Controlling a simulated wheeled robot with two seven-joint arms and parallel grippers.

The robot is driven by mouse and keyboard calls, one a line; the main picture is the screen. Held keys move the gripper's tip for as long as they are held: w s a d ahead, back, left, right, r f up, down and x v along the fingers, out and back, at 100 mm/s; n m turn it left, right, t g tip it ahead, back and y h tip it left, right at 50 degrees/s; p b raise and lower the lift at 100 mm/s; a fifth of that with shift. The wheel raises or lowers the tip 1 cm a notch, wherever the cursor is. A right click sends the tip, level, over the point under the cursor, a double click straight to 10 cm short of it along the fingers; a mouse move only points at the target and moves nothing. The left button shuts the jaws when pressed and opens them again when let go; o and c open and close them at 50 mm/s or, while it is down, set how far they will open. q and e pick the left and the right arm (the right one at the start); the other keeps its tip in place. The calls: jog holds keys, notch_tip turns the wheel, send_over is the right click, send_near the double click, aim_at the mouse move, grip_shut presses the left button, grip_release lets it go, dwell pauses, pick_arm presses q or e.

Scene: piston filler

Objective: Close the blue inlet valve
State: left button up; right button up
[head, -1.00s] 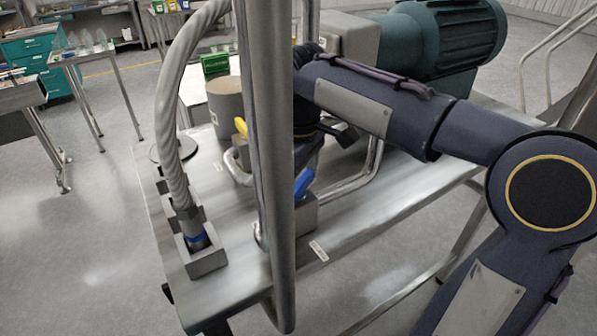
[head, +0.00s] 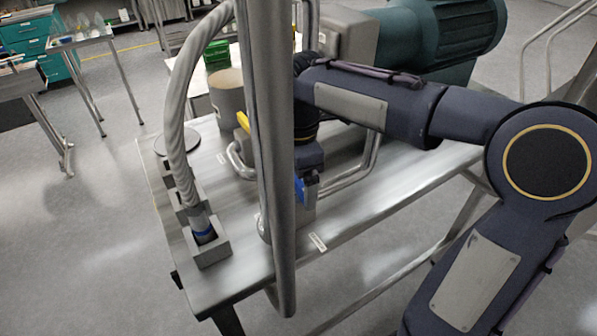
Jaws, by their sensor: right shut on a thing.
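The blue inlet valve handle (head: 299,190) is low on the metal bench, just right of the thick vertical pipe, which hides part of it. It looks close to upright. My right gripper (head: 308,180) points down at it from above and is shut on it; the fingertips are small and partly hidden. A yellow valve handle (head: 243,121) shows left of the pipe, beside the beige cylinder (head: 227,92). My left gripper is not in view.
The thick vertical pipe (head: 267,160) stands in front of the valve. A ribbed hose (head: 177,130) arches down to a grey block (head: 208,244) on the bench (head: 350,218). A green motor (head: 440,35) sits behind my right arm. The bench's front right is clear.

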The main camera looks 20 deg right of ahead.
jog(key=shift+r+n, duration=0.1)
jog(key=shift+n, duration=0.7)
jog(key=shift+p, duration=0.3)
jog(key=o, duration=0.7)
notch_tip(320, 180, up, 8)
jog(key=shift+f, duration=0.15)
